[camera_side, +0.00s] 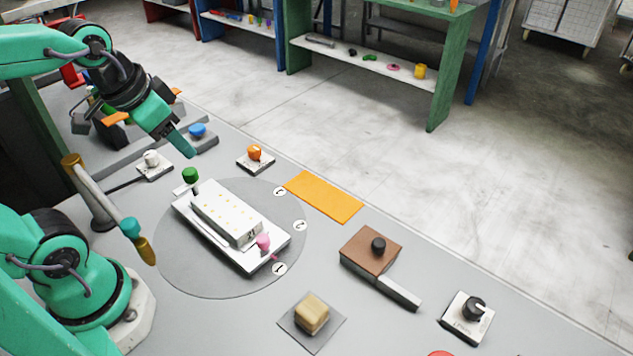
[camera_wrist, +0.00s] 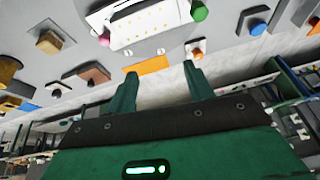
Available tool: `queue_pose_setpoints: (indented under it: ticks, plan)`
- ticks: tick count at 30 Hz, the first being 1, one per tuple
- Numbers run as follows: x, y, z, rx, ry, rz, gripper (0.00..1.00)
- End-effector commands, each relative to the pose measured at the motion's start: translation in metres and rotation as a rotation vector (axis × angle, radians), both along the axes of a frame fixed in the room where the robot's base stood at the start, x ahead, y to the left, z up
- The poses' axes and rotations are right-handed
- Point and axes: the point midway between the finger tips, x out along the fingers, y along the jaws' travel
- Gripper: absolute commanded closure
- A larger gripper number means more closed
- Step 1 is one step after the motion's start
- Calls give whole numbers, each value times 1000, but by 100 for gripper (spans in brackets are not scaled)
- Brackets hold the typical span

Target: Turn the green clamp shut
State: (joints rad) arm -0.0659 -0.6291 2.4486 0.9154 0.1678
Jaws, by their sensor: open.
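The green clamp (camera_side: 190,174) is a round green knob on a white arm at the back left corner of the white press (camera_side: 229,220). In the wrist view the green knob (camera_wrist: 199,11) sits at the top edge, beside the press (camera_wrist: 140,22). A pink clamp (camera_side: 263,242) is at the press's front right end; it also shows in the wrist view (camera_wrist: 104,39). My gripper (camera_side: 189,152) hangs tilted above and behind the green clamp, apart from it. In the wrist view its fingers (camera_wrist: 162,82) are spread with nothing between them. I cannot tell how far the clamp is turned.
The press stands on a grey numbered disc (camera_side: 180,282). An orange knob (camera_side: 254,153), a blue button (camera_side: 197,130) and a white knob (camera_side: 151,158) stand near my gripper. An orange mat (camera_side: 322,196), a brown block (camera_side: 370,248) and a yellow block (camera_side: 312,312) lie to the right.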

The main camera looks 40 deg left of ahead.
Motion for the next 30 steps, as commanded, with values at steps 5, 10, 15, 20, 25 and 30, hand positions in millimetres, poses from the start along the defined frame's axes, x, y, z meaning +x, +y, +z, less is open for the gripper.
queue_pose_setpoints:
  ticks: [5, 10, 15, 20, 25, 30]
  plan:
    - [15, 20, -12, 51, 100, -89, 48]
    - [28, 41, -26, 82, 194, -189, 48]
    - [39, 63, -43, 92, 284, -296, 48]
    - [46, 83, -60, 86, 353, -391, 48]
    - [49, 96, -71, 75, 394, -457, 48]
    - [50, 100, -75, 73, 405, -482, 48]
